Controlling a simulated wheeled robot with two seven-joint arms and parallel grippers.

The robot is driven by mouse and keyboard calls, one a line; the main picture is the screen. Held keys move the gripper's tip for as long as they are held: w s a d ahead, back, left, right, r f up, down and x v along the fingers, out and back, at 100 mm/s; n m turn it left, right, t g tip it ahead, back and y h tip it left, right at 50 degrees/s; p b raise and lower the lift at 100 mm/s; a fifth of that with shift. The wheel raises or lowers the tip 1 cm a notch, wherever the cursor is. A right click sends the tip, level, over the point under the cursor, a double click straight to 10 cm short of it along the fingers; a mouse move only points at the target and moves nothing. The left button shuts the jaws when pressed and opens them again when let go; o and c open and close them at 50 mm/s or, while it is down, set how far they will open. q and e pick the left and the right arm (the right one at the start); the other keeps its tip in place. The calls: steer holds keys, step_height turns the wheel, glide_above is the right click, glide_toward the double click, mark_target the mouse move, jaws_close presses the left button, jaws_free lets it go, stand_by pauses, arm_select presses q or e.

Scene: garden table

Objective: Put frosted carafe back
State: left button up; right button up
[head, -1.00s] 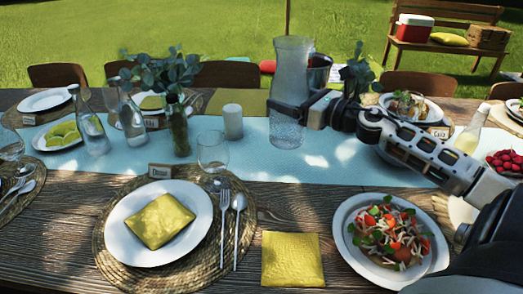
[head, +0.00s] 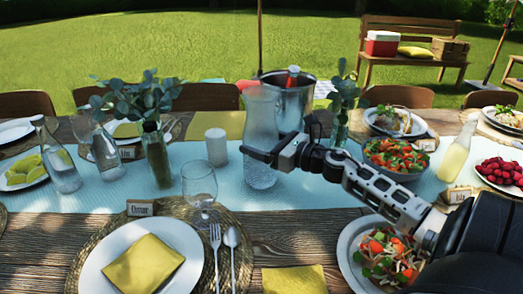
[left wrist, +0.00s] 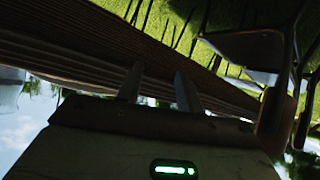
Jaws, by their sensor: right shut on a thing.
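The frosted carafe (head: 262,112) is a tall, clear, textured glass vessel in the head view, upright over the pale blue runner (head: 330,195). My right gripper (head: 262,155) is shut on its lower body, reaching in from the right. The carafe's base shows over the runner; I cannot tell whether it touches the cloth. My left gripper (left wrist: 157,88) shows only in the left wrist view, its two fingers apart with nothing between them, near dark wooden slats.
A metal bucket (head: 297,105) stands just behind the carafe. A white candle (head: 216,147) and a wine glass (head: 199,184) are to its left. A salad bowl (head: 396,172) and a bottle (head: 454,160) are to the right. Bare runner lies in front of the carafe.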

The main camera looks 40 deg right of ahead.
steer(key=shift+f, duration=0.65)
steer(key=shift+f, duration=0.15)
steer(key=o, duration=1.6)
steer(key=shift+f, duration=0.15)
steer(key=shift+r, duration=0.2)
steer(key=shift+s+d+f, duration=0.1)
steer(key=shift+s+f, duration=0.05)
steer(key=shift+s, duration=0.2)
steer(key=v, duration=1.1)
steer(key=shift+s+b, duration=0.15)
steer(key=shift+b, duration=0.3)
